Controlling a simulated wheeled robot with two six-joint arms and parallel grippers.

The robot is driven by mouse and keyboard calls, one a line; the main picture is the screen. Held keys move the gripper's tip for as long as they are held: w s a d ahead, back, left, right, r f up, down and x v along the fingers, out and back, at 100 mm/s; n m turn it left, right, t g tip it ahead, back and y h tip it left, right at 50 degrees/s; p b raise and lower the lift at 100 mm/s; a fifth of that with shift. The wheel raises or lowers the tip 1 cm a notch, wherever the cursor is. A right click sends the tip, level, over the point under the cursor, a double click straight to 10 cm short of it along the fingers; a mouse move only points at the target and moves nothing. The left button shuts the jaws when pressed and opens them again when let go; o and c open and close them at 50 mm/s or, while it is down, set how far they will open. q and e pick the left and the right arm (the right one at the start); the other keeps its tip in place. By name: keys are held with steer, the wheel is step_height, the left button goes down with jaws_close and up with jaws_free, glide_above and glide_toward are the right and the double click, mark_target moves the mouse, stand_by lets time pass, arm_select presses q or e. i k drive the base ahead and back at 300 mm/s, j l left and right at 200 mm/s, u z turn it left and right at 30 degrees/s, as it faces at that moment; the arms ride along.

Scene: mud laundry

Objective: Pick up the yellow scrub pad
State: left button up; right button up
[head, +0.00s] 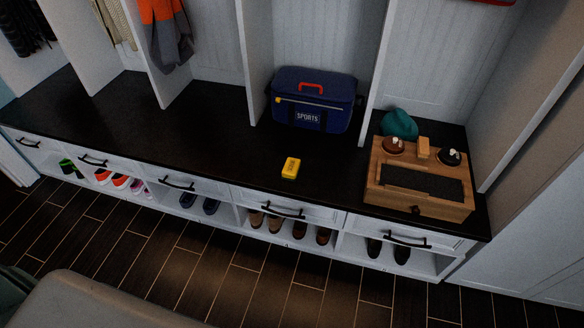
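The yellow scrub pad (291,168) is a small yellow block with a dark printed label. It lies on the dark bench top (190,140), near the front edge and in front of the blue sports bag. Nothing touches it and it is fully visible. Neither of my grippers shows in the head view.
A blue sports bag (313,98) stands behind the pad. White dividers rise from the bench, with shoes below. The dark bench top left of the pad is clear.

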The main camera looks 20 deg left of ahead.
mark_target(291, 170)
steer(key=z, duration=0.45)
steer(key=j+z, duration=0.3)
steer(key=j, duration=0.15)
steer(key=j+z, duration=0.3)
steer(key=k+j+z, duration=0.15)
steer(key=j+z, duration=0.15)
steer(key=j, duration=0.2)
steer(key=k+j+z, duration=0.1)
steer(key=j+z, duration=0.2)
steer(key=j, duration=0.15)
